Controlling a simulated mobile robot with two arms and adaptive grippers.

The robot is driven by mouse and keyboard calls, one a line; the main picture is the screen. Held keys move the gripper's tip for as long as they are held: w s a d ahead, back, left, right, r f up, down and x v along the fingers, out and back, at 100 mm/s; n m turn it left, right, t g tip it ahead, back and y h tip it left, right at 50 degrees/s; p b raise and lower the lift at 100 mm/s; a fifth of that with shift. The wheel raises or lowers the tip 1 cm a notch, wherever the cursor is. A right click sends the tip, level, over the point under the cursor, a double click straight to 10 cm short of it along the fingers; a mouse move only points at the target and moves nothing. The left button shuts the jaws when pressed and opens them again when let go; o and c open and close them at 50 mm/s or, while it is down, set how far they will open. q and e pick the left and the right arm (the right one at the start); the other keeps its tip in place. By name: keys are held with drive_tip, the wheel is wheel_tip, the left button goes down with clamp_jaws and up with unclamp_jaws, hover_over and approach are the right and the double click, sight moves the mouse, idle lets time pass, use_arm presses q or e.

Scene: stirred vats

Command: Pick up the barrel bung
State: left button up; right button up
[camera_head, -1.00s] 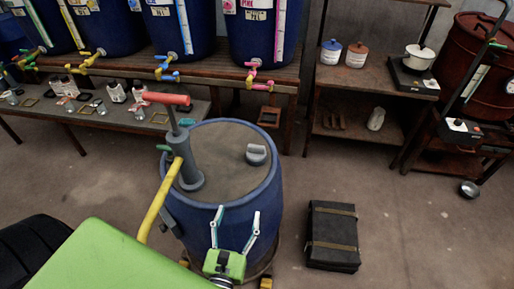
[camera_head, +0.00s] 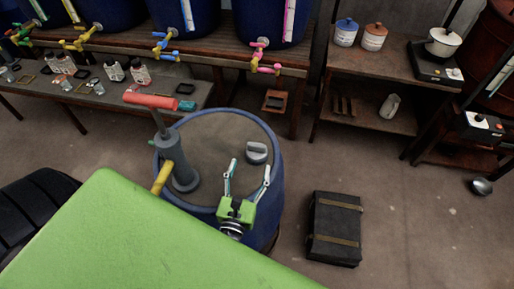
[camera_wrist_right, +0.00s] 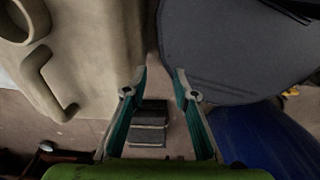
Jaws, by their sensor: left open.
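The barrel bung (camera_head: 256,153), a small grey cap with a raised grip, sits on the grey top of the blue barrel (camera_head: 271,205) in the head view. My left gripper (camera_head: 250,165) is open, with its two slim fingers spread just in front of the bung, on the near side of the lid. The fingers appear apart from the bung; their height above the lid is hard to tell. In the right wrist view my right gripper (camera_wrist_right: 160,69) is open and empty, with part of a round dark grey surface (camera_wrist_right: 235,60) at the right.
A grey hand pump (camera_head: 173,155) with a red handle stands on the lid left of the bung. A black case (camera_head: 336,229) lies on the floor to the right. Benches with vats and taps (camera_head: 262,68) stand behind. A beige moulded object (camera_wrist_right: 85,50) fills the right wrist view's left.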

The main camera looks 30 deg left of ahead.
sight(256, 147)
use_arm(q)
drive_tip(key=x, duration=0.3)
drive_tip(key=shift+w+f, duration=0.15)
drive_tip(key=shift+w, duration=0.1)
drive_tip(key=shift+w+a, duration=0.15)
drive_tip(key=shift+w, duration=0.15)
drive_tip(key=x, duration=0.4)
drive_tip(key=shift+w+a+f, duration=0.1)
drive_tip(key=shift+w+a, duration=0.05)
drive_tip(key=shift+w, duration=0.2)
use_arm(e)
drive_tip(key=shift+w+d+r, duration=0.2)
drive_tip(key=shift+r, duration=0.15)
use_arm(q)
drive_tip(key=shift+s, duration=0.1)
drive_tip(key=c, duration=1.2)
use_arm(e)
drive_tip(key=shift+s+a, duration=0.15)
drive_tip(key=shift+s, duration=0.15)
